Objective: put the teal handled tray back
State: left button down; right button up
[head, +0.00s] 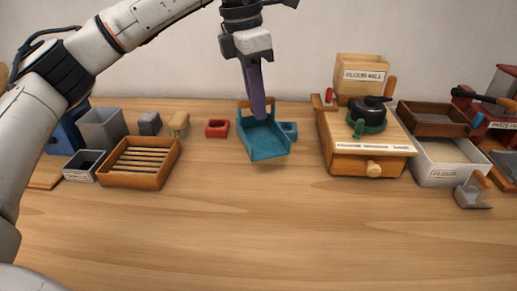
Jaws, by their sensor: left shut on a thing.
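The teal handled tray (266,143) is near the middle of the back of the table, with its open front facing me. It looks tilted, front end down, and I cannot tell whether it touches the table. A brown wooden part shows at its back edge. My left gripper (258,114) comes down from above, its long purple fingers closed at the back of the tray. It is shut on the tray, and the exact grip is hard to see. My right gripper is not in view.
A small red dish (217,129) sits left of the tray, and a small teal block (289,130) is close on its right. A slatted wooden tray (140,178) is farther left. A wooden mill box (365,155) stands right. The front table is clear.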

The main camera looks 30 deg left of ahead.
aim_at(256, 132)
pick_arm(q)
notch_tip(256, 132, down, 7)
jog(key=shift+f+b, duration=0.2)
jog(key=shift+b, duration=0.1)
jog(key=shift+f, duration=0.1)
jog(key=c, duration=1.8)
grip_release()
jog(key=r, duration=0.4)
jog(key=s+r+p, duration=0.1)
jog(key=r, duration=0.3)
jog(key=a+r, duration=0.1)
jog(key=r, duration=0.3)
jog(key=shift+s+a, duration=0.1)
jog(key=shift+s, duration=0.1)
